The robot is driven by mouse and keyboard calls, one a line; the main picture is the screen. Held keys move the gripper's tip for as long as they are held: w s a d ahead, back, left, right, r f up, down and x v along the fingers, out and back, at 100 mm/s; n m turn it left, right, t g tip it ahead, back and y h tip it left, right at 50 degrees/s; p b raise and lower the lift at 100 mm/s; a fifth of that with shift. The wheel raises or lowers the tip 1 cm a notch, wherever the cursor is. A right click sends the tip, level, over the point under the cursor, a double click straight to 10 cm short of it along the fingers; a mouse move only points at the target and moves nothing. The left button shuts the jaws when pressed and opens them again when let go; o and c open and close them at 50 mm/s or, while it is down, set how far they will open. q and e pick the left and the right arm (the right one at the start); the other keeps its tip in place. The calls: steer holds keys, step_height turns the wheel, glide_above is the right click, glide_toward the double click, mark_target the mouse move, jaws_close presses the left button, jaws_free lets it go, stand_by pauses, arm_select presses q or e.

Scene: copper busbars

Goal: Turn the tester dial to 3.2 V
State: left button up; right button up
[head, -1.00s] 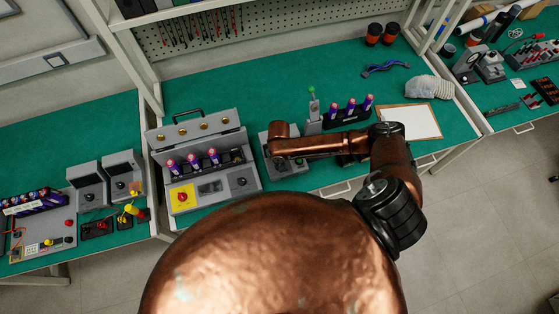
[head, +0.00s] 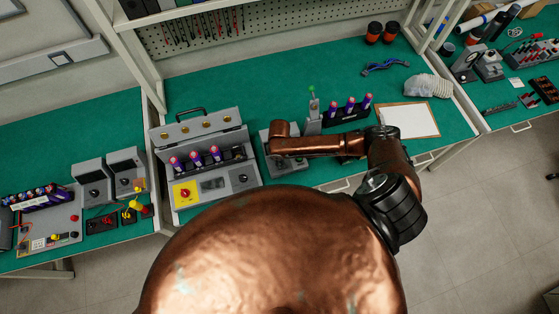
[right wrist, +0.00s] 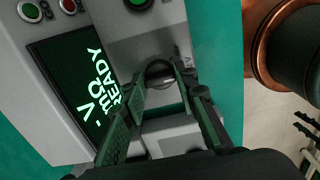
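The tester is a grey box with a dark screen (right wrist: 75,85) in the right wrist view, showing green "V", "mΩ" and "READY". A round dark dial (right wrist: 159,72) sits on its face beside the screen. My right gripper (right wrist: 162,82) points at the dial, with one fingertip on each side of it and little visible gap. I see no clear grip on it. The dial's pointer and any voltage marks are not readable. In the head view my right arm covers much of the grey tester (head: 268,160), and the fingers are hidden. My left gripper is out of view.
A grey case (head: 212,184) with several purple cells stands left of the tester. A black rack (head: 345,115) of cells is behind my right arm. A clipboard (head: 420,120) lies to the right. The green bench top (head: 220,85) is clear behind the case.

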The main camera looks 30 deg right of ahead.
steer(key=o, duration=0.4)
step_height(320, 180, up, 12)
stand_by(0.6)
stand_by(0.4)
